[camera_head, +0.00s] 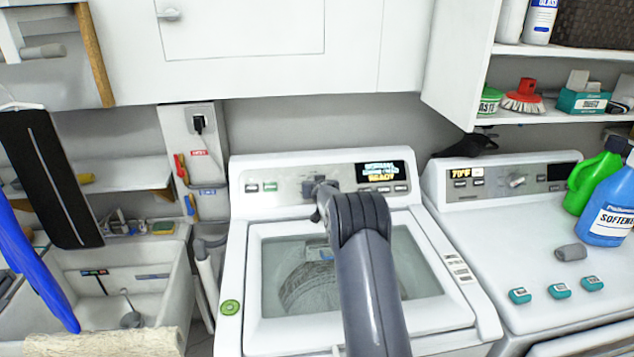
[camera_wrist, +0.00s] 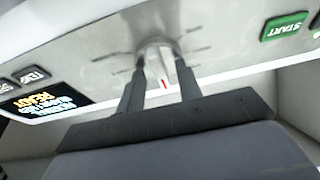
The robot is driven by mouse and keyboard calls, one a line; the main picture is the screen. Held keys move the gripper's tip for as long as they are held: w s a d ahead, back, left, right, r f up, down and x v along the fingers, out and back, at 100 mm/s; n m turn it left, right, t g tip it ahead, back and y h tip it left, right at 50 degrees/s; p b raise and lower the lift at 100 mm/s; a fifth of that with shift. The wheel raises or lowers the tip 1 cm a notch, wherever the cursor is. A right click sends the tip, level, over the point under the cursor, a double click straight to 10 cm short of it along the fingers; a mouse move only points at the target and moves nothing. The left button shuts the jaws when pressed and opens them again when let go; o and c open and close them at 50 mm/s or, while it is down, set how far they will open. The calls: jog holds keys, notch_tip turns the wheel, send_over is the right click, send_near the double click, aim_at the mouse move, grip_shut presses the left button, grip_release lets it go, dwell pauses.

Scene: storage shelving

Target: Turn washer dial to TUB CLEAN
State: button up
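The washer (camera_head: 236,265) stands in the middle of the head view, with its control panel (camera_head: 284,180) along the back. The washer dial (camera_wrist: 155,58) is a silvery round knob with a raised grip bar and a red mark, upper middle in the wrist view. My gripper (camera_wrist: 160,75) is open, with one dark finger on each side of the dial's bar; small gaps seem to show, and contact is unclear. In the head view my gripper (camera_head: 318,190) covers much of the dial. The display (camera_wrist: 45,102) shows text with "READY". The TUB CLEAN label cannot be read.
A green START button (camera_wrist: 284,27) lies on the panel. The washer's glass lid (camera_head: 270,275) is below my arm. A dryer (camera_head: 520,240) stands to the right with bottles on top. A sink (camera_head: 150,285) is at left, and a cabinet (camera_head: 250,60) hangs above.

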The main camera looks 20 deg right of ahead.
jog(key=shift+c, duration=0.5)
grip_shut()
